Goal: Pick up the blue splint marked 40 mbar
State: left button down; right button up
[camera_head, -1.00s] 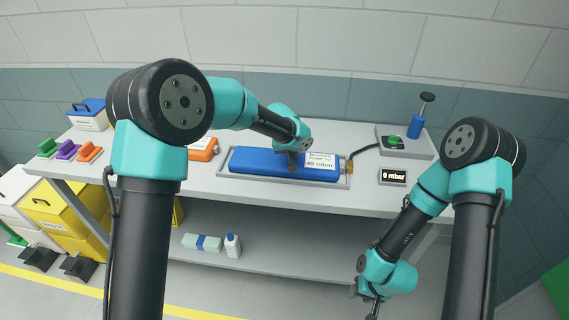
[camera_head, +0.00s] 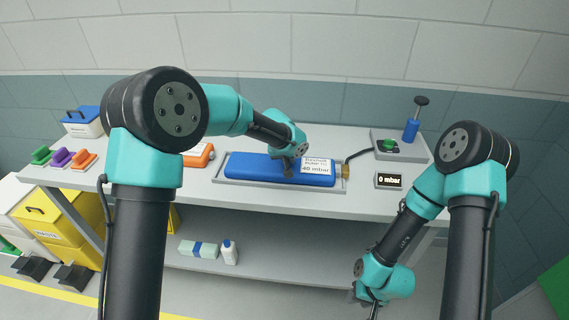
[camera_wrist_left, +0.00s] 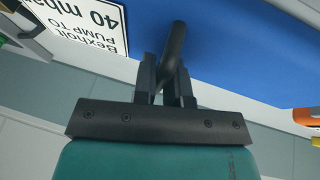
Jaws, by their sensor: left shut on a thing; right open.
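The blue splint (camera_head: 255,166) lies in a shallow grey tray (camera_head: 265,186) on the bench. Its white label (camera_head: 317,166) reads 40 mbar, and it also shows upside down in the left wrist view (camera_wrist_left: 85,22). My left gripper (camera_head: 288,168) is at the splint's top, right of its middle. In the left wrist view the gripper's fingers (camera_wrist_left: 166,85) are shut on a dark bar-like handle (camera_wrist_left: 174,50) against the blue surface (camera_wrist_left: 230,40). My right gripper (camera_head: 372,302) hangs low in front of the bench, away from the splint; its jaws are open.
A hose runs from the splint's brass end (camera_head: 345,171) to a tray with a blue pump (camera_head: 411,130). A gauge (camera_head: 389,180) reads 0 mbar. An orange splint (camera_head: 198,155) lies to the left. Colored clips (camera_head: 62,156) and a blue-lidded box (camera_head: 83,122) stand further left.

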pick_arm(q)
jog(key=shift+r, duration=0.2)
jog(key=shift+r, duration=1.8)
jog(key=s+r, duration=0.1)
jog(key=s, duration=1.5)
